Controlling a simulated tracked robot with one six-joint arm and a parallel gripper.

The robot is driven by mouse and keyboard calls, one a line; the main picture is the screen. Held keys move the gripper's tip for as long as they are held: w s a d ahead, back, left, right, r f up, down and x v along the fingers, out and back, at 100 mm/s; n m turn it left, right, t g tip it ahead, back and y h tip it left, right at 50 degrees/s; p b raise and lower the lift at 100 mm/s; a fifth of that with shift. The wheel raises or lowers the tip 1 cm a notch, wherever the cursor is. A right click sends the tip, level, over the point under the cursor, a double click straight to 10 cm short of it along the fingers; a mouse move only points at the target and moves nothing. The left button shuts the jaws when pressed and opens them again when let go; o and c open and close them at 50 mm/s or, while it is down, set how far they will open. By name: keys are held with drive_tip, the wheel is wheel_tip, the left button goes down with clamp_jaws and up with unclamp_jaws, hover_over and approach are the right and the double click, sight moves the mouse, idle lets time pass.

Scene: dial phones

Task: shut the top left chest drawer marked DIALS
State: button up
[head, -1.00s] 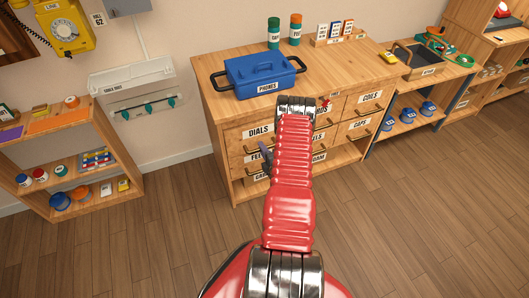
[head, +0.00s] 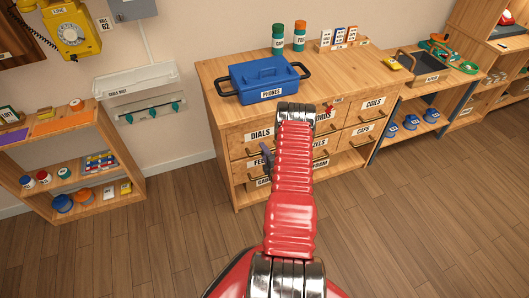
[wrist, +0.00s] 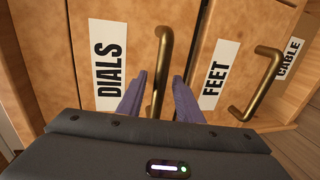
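The DIALS drawer (head: 238,141) is the top left drawer of the wooden chest (head: 216,98). Its front also fills the left of the wrist view (wrist: 80,35), turned sideways, with a white DIALS label and a brass bar handle (wrist: 162,55). My gripper (wrist: 159,80) is open, with a purple finger on either side of this handle in the picture. I cannot tell whether the fingers touch it. In the head view my arm covers the chest's middle, and one purple finger shows in front of the left drawers. How far the drawer stands out is hard to tell.
The FEET drawer (wrist: 225,60) and its handle are beside the DIALS front, with CABLE beyond. A blue PHONES box (head: 262,82) stands on the chest top. A low shelf (head: 120,190) stands at left. The wooden floor (head: 400,235) in front is clear.

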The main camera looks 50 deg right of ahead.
drive_tip(key=shift+s, duration=0.1)
drive_tip(key=v, duration=1.3)
drive_tip(key=shift+s+a, duration=0.2)
drive_tip(key=shift+s, duration=0.05)
